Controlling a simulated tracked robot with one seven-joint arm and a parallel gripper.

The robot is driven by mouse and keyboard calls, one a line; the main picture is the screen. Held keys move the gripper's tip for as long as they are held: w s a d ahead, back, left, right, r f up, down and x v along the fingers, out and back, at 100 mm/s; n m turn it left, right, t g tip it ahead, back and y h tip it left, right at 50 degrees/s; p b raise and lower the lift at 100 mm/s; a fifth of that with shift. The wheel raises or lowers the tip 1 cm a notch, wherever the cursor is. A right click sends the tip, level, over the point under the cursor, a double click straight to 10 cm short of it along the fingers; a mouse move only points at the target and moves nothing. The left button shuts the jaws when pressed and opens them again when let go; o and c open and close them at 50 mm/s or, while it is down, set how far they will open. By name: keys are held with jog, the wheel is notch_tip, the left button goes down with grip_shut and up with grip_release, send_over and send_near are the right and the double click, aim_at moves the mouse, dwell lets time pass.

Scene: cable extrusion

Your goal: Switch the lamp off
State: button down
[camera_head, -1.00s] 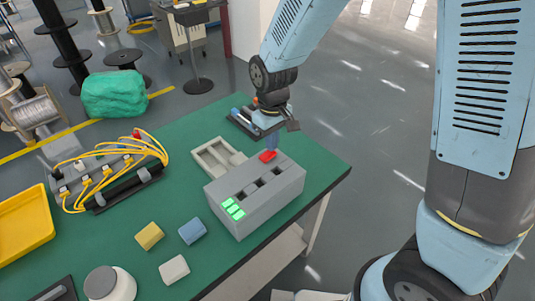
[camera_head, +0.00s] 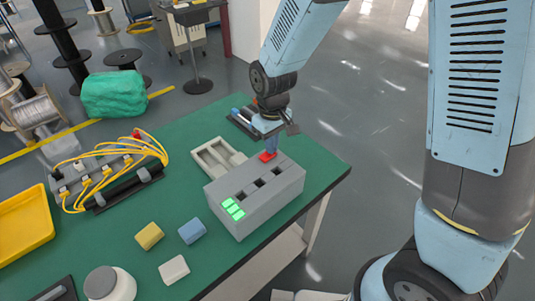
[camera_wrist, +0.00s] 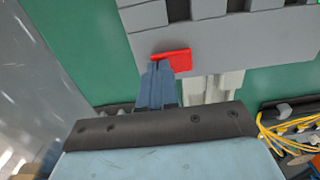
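A grey box (camera_head: 246,212) stands on the green table. It has bright green lit squares (camera_head: 232,208) at its near-left end, dark slots along its top, and a red switch piece (camera_head: 265,157) at its far end. The red piece also shows in the wrist view (camera_wrist: 176,58). My gripper (camera_head: 270,151) points down at the red piece, its blue fingers together with nothing visible between them. In the wrist view the fingertips (camera_wrist: 159,68) overlap the left edge of the red piece. I cannot tell whether they touch it.
A pale open tray (camera_head: 212,157) lies beside the box. A rack with yellow cables (camera_head: 110,175), a yellow tray (camera_head: 22,227) and several small blocks (camera_head: 174,270) are to the left. The table's right edge is close to the box.

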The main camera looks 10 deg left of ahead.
jog(key=shift+f, duration=0.1)
jog(key=shift+r, duration=3.5)
jog(key=w+d+r+m+t, duration=0.1)
jog(key=d+r+m, duration=0.2)
jog(key=d+r, duration=0.6)
jog(key=s+d+r+m+t, duration=0.1)
jog(key=s+d+r+m, duration=0.1)
jog(key=d, duration=0.5)
jog(key=s+d+r+m+t, duration=0.2)
jog(key=s+d+r, duration=0.3)
jog(key=s+d, duration=0.1)
jog(key=s+d+r+m+t, duration=0.1)
jog(key=s+d+r+m, duration=0.2)
jog(key=d, duration=0.5)
jog(key=shift+s+d+r+t, duration=0.2)
jog(key=shift+s+r+t, duration=0.15)
jog(key=shift+r, duration=0.3)
